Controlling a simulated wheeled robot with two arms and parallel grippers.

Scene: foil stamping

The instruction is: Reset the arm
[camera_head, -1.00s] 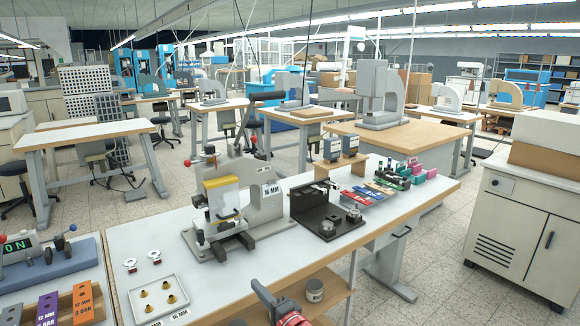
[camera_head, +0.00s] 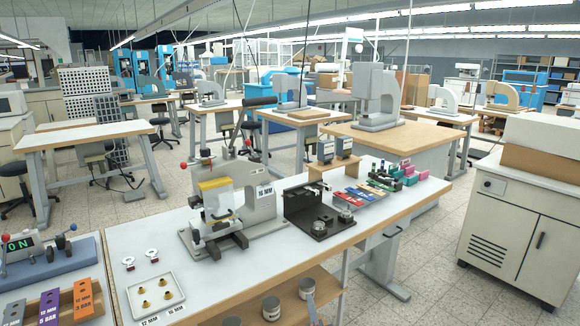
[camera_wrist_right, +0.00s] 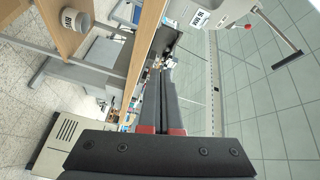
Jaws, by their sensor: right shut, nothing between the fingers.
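My right gripper (camera_wrist_right: 167,64) shows in the right wrist view with its two dark fingers together and nothing between them. Red parts show at the finger bases. The fingers stand in free space beside the workbench edge, which runs along their left in that view. My left gripper and arm are not in view.
The workbench (camera_head: 310,262) holds a hand press (camera_head: 262,207) labelled 16 MM, a black fixture (camera_head: 305,215), coloured blocks and a tray (camera_head: 176,305) of brass pieces. Metal cups (camera_head: 271,308) stand on its lower shelf. A white cabinet (camera_head: 500,235) stands right; the floor between is clear.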

